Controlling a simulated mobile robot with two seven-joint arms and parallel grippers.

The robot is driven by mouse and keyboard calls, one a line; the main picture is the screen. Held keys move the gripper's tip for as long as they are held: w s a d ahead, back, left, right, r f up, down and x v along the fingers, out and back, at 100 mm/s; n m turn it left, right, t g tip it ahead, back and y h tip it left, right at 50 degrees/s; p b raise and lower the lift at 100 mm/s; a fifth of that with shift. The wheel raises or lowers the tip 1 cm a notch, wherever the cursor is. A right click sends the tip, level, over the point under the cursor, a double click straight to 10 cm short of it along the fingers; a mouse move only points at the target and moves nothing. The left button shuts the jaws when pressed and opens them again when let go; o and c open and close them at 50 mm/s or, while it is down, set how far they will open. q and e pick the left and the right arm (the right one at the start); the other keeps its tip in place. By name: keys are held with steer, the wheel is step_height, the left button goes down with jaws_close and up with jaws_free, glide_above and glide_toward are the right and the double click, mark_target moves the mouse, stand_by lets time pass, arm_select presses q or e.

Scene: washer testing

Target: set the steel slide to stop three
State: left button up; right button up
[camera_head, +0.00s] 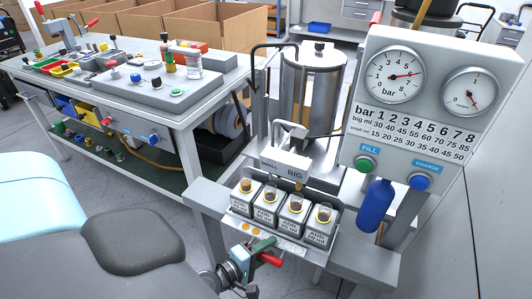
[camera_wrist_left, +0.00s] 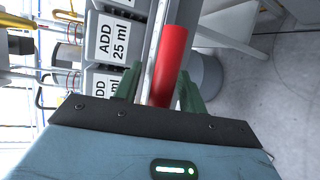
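A steel slide rail (camera_head: 290,245) runs along the front of the test stand, below a row of bottles labelled ADD. Orange dots (camera_head: 252,231) show on its left part. A red handle (camera_head: 270,260) sticks out at its front; it also shows in the left wrist view (camera_wrist_left: 169,62). My left gripper (camera_head: 262,246) is at this handle. In the left wrist view its green fingers (camera_wrist_left: 160,90) stand on either side of the red handle, with a gap on the left, so it looks open around it. The stop marks are too small to read. My right gripper is not in view.
Bottles (camera_head: 265,207) stand just behind the rail, under a white BIG/SMALL block (camera_head: 285,165). A gauge panel (camera_head: 400,110) with FILL and CHARGE buttons rises at the right, with a blue cylinder (camera_head: 376,205) below. A workbench (camera_head: 130,90) with small parts is at the left.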

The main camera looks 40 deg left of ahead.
arm_select(q)
steer(key=shift+s, duration=0.15)
steer(key=shift+s, duration=0.35)
steer(key=b+v, duration=0.1)
steer(key=v, duration=0.5)
steer(key=shift+s+a+r+b, duration=0.15)
steer(key=shift+s+r+b, duration=0.05)
steer(key=shift+s+b, duration=0.2)
